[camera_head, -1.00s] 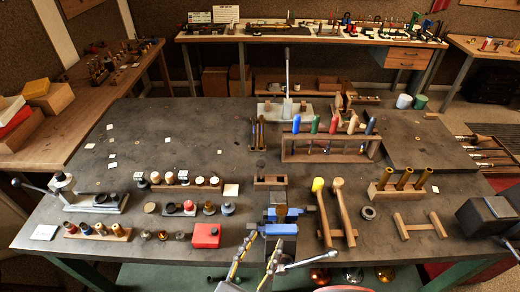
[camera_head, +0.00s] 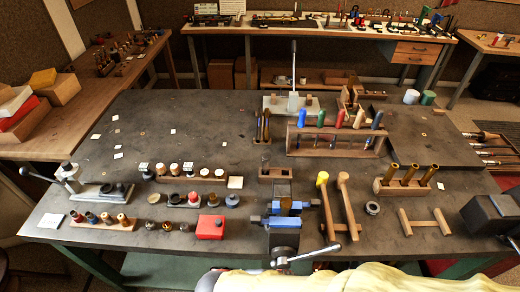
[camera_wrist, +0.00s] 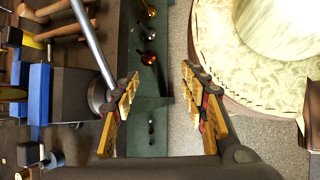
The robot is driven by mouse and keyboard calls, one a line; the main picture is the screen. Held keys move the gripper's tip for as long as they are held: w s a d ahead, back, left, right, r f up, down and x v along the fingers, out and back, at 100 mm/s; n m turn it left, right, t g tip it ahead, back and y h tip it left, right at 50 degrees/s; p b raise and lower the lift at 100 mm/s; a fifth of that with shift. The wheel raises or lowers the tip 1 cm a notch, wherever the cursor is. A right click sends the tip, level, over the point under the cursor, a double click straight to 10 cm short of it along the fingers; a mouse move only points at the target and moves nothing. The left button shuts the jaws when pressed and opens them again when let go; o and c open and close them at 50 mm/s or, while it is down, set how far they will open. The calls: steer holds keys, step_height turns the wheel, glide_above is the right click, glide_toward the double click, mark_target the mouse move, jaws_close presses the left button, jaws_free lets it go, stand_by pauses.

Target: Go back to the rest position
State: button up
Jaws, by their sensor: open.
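My gripper (camera_wrist: 157,95) is open and empty in the wrist view, its two yellow-padded fingers spread wide apart. Between and beyond the fingers are the green side of the bench and the grey floor. The gripper does not show in the head view. The vise (camera_head: 284,225) with blue jaws stands at the front edge of the dark workbench (camera_head: 200,130). In the wrist view the vise (camera_wrist: 65,95) and its metal bar (camera_wrist: 92,42) lie to the left of the fingers, apart from them as far as I can tell.
Two mallets (camera_head: 345,205), a red box (camera_head: 209,228) and a wooden rack of tools (camera_head: 335,145) stand on the bench. Shiny brass and copper pieces (camera_wrist: 148,58) sit low beside the bench. A large round cream-patterned surface (camera_wrist: 220,55) is close on the wrist view's right.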

steer(key=w+r+m+y, duration=0.5)
steer(key=r+m+y, duration=0.2)
steer(key=r+m, duration=0.3)
steer(key=w+d+r+m+t, duration=0.2)
steer(key=d+r+m, duration=0.5)
steer(key=d, duration=0.4)
steer(key=shift+w+d+r+t+h, duration=0.3)
steer(key=shift+w+r+t, duration=0.15)
steer(key=shift+r, duration=0.2)
